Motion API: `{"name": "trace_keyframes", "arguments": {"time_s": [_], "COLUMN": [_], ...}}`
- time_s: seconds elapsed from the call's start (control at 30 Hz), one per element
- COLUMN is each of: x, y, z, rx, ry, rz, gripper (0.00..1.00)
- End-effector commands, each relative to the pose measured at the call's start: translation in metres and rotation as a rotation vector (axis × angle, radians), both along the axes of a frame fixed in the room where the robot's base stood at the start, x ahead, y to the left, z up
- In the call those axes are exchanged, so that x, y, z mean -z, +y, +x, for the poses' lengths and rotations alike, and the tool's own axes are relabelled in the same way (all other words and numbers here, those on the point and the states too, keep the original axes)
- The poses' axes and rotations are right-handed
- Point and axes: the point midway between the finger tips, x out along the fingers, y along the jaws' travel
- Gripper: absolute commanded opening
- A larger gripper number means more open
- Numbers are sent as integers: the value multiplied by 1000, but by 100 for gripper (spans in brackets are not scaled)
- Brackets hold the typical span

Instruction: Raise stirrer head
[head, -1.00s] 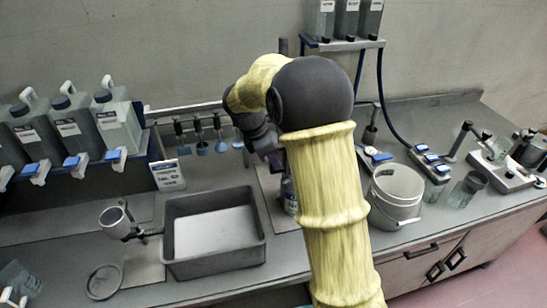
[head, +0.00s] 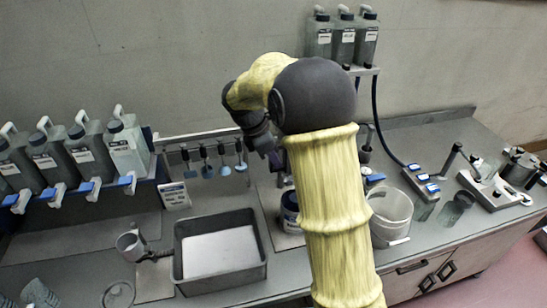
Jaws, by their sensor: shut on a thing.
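My gripper (head: 268,146) is at the stirrer station, left of my dark elbow and above the base plate there. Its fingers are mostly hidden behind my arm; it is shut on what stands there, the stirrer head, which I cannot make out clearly.
Blue-tipped tools (head: 224,168) hang from a rack behind. Jugs (head: 85,150) line the left shelf.

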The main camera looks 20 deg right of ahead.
Motion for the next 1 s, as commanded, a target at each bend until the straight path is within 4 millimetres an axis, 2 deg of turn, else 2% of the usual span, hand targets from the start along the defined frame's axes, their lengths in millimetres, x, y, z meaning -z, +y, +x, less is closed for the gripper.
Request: {"name": "trace_keyframes", "arguments": {"time_s": [0.03, 0.13, 0.53, 0.57, 0.67, 1.0], "x": [-13, -22, -27, -27, -27, -25], "y": [-1, -1, -1, -1, 0, 1], "z": [1, 1, 2, 2, 2, 1], "rx": [-1, -1, -3, -3, -2, -2], "ry": [-3, -2, -9, -9, -8, -4], "rz": [-1, -1, -2, -2, -2, -1], "gripper": [0, 0, 0, 22, 42, 42]}}
